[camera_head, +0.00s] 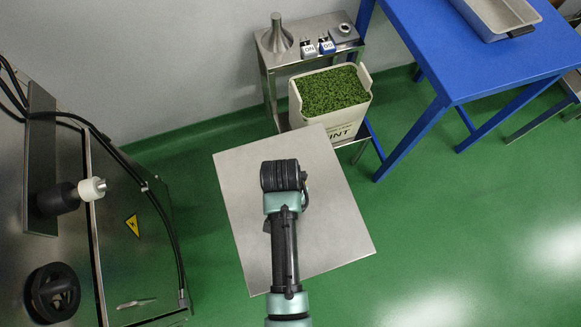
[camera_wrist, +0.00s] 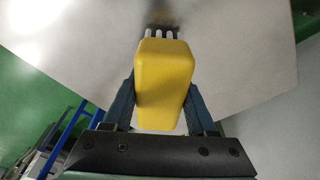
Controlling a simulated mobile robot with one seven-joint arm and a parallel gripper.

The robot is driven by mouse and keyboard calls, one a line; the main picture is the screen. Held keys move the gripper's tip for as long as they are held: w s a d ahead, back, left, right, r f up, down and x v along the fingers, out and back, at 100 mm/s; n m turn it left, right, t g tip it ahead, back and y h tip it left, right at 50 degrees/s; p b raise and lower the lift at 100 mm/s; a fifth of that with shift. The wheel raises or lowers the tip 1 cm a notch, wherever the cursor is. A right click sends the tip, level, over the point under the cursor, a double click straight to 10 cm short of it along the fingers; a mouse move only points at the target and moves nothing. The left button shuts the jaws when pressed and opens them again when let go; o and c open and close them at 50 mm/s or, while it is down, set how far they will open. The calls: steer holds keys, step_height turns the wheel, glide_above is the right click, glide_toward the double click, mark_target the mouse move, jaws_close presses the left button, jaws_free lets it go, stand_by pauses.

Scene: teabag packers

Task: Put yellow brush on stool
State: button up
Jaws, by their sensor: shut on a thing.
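The yellow brush (camera_wrist: 163,85) is between the fingers of my gripper (camera_wrist: 162,95) in the wrist view, and the fingers are shut on it. Its pale bristles point away from the gripper, toward a grey metal surface. A dark smudge or shadow lies on that surface near the bristle tips; I cannot tell whether they touch. In the head view the stool (camera_head: 345,235) is a square grey metal top, and my arm reaches over its middle. My arm hides the brush and the fingers there.
A white bin of green leaves (camera_head: 334,92) stands just behind the stool, by a small metal stand (camera_head: 285,58). A blue table (camera_head: 470,50) with a metal tray (camera_head: 497,18) is at the upper right. A dark machine (camera_head: 125,200) is on the left. Green floor is clear at right.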

steer(key=shift+f, duration=0.45)
steer(key=shift+f, duration=0.1)
steer(key=o, duration=1.3)
